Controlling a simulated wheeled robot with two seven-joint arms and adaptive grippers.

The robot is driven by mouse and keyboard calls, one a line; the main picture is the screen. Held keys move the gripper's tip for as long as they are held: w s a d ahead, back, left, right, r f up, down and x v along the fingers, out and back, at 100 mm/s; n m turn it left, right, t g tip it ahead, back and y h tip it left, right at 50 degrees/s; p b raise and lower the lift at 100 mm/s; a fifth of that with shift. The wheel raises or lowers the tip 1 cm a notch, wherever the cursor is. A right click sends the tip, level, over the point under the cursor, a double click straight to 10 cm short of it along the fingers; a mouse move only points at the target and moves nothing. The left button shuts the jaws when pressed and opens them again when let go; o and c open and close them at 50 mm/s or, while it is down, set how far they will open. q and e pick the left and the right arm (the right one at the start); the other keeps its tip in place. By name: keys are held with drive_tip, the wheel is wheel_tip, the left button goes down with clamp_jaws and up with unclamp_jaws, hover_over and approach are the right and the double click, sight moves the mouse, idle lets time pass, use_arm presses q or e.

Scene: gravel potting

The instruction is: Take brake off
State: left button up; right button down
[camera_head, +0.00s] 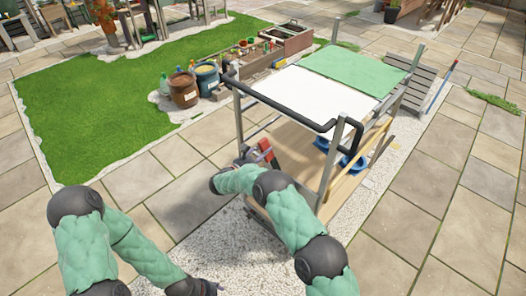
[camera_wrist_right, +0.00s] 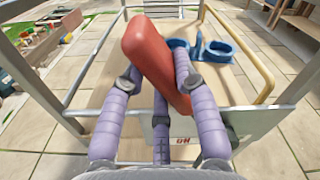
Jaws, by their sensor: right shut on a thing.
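The cart (camera_head: 245,200) stands in front of me, with a metal frame, a black push bar and a wooden deck. A thick red brake lever (camera_head: 266,150) is at its near left side; in the right wrist view the lever (camera_wrist_right: 150,55) slants from upper left to lower right. My right gripper (camera_head: 258,160) is at the lever, and its purple fingers (camera_wrist_right: 160,85) are shut on it. A pale plate (camera_wrist_right: 190,126) with small red lettering sits behind the lever; part of the lettering is hidden. My left arm is at the lower left, its dark end (camera_head: 203,287) cut by the picture edge.
White and green panels (camera_head: 355,68) cover the cart's top. Blue ring-shaped holders (camera_wrist_right: 213,50) sit on the deck. Barrels (camera_head: 184,90) and a planter bench stand behind, beside a lawn (camera_head: 95,110). The paving at right (camera_head: 425,190) is clear.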

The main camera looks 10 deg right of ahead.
drive_tip(key=shift+a, duration=0.1)
drive_tip(key=c, duration=0.9)
unclamp_jaws()
drive_tip(key=shift+w+f, duration=0.15)
drive_tip(key=shift+w, duration=0.05)
drive_tip(key=shift+c, duration=0.2)
drive_tip(key=shift+s, duration=0.1)
drive_tip(key=v, duration=1.2)
